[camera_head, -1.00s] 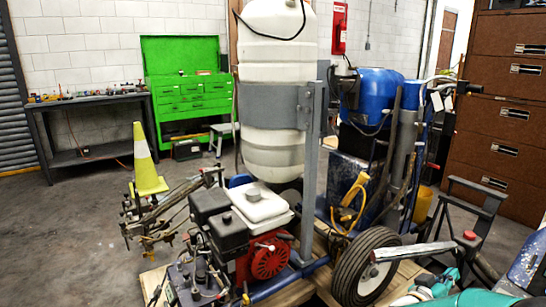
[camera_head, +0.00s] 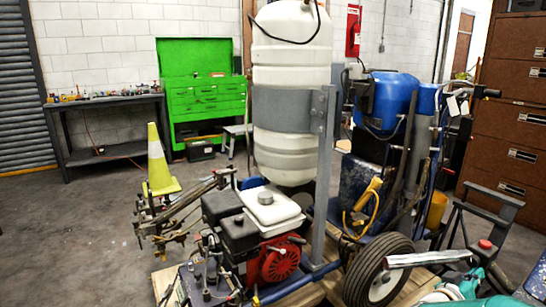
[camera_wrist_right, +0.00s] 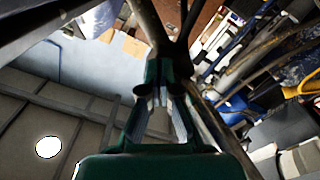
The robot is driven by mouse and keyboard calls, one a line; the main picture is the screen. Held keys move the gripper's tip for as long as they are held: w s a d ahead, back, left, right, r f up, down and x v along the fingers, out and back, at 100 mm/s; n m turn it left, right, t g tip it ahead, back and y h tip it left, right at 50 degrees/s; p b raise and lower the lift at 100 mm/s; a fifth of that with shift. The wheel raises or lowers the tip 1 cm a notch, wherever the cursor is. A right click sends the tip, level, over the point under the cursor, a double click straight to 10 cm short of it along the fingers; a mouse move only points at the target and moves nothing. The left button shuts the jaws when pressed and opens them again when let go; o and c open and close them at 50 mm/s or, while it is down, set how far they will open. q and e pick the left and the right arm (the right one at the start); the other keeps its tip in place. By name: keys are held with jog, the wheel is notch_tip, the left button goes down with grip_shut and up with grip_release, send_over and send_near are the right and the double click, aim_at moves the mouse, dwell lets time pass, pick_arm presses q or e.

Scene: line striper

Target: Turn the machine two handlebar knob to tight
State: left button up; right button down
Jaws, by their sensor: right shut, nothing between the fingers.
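A red knob (camera_head: 485,244) sits on a dark metal frame (camera_head: 492,195) at the right of the head view. I cannot tell if it is the handlebar knob or how tight it is. A blue machine (camera_head: 385,100) has a handlebar with a black grip (camera_head: 490,92). My right gripper, teal-green, shows in part at the bottom right of the head view (camera_head: 468,287). In the wrist view (camera_wrist_right: 162,92) its fingers are together and empty, close to a dark bar. My left gripper is not in view.
A line striper with a white tank (camera_head: 291,110) and red engine (camera_head: 272,262) stands on a pallet (camera_head: 163,282). A large wheel (camera_head: 380,277) and silver bar (camera_head: 425,258) are near the right gripper. Brown cabinets (camera_head: 515,130) stand behind. Floor (camera_head: 80,240) is clear at left.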

jog(key=shift+w+a+r, duration=0.1)
jog(key=shift+w+r, duration=0.05)
dwell(0.3)
jog(key=shift+w+a+f, duration=0.15)
jog(key=shift+w+f, duration=0.05)
jog(key=shift+w, duration=0.05)
jog(key=shift+w+a+f, duration=0.25)
jog(key=shift+w+f, duration=0.05)
jog(key=shift+w, duration=0.35)
dwell(0.5)
jog(key=shift+f, duration=0.1)
jog(key=v, duration=0.6)
jog(key=shift+f, duration=0.4)
